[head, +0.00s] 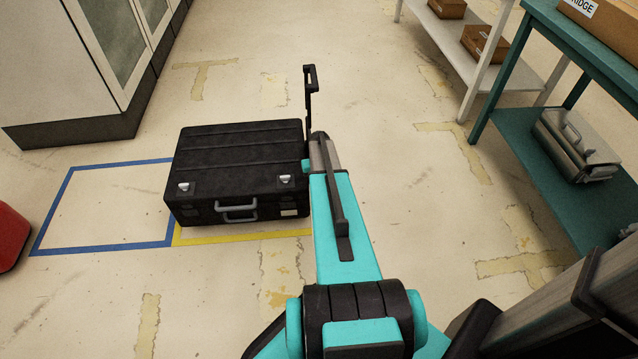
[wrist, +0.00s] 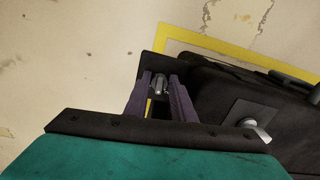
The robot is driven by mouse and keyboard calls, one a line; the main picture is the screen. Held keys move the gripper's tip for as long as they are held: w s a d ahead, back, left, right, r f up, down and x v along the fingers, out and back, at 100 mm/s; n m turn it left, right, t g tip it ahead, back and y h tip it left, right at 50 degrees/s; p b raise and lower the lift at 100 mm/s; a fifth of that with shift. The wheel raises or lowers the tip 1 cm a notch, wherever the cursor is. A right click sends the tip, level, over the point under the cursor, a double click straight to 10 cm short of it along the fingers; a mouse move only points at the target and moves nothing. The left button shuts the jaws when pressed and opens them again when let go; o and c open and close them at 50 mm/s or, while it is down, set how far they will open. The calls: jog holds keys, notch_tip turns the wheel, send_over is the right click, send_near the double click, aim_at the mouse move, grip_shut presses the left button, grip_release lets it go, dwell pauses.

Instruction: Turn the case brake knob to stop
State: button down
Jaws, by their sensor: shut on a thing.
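The black case (head: 240,165) lies on the floor in the head view. It has silver fittings on its near corners and a grey handle on its front. In the wrist view its dark side (wrist: 215,95) fills the right. My gripper (wrist: 160,84) has its two purple fingers on either side of a small grey metal knob (wrist: 158,86), in front of a dark plate, and is shut on it. I cannot read any stop marking or tell the knob's setting. In the head view my arm hides the fingers and knob.
The case stands over yellow floor tape (head: 240,236); an empty blue-taped square (head: 105,247) lies to its left. A pull handle (head: 310,90) rises behind the case. A white cabinet (head: 75,65) stands at left, a teal shelf (head: 540,170) at right. A red object (head: 10,235) sits at the left edge.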

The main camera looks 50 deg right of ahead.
jog(key=m+p, duration=0.2)
jog(key=m, duration=0.3)
jog(key=shift+w+a, duration=0.15)
jog(key=m+p, duration=0.1)
jog(key=m, duration=0.4)
jog(key=shift+w+a+p, duration=0.1)
jog(key=shift+w+p, duration=0.05)
jog(key=shift+p, duration=0.15)
jog(key=shift+m, duration=0.3)
jog(key=c, duration=1.5)
grip_release()
jog(key=shift+w+r, duration=0.1)
jog(key=shift+r, duration=0.05)
jog(key=shift+r+p, duration=0.4)
jog(key=shift+r, duration=0.15)
jog(key=shift+r+p, duration=1.55)
jog(key=shift+r, duration=1.75)
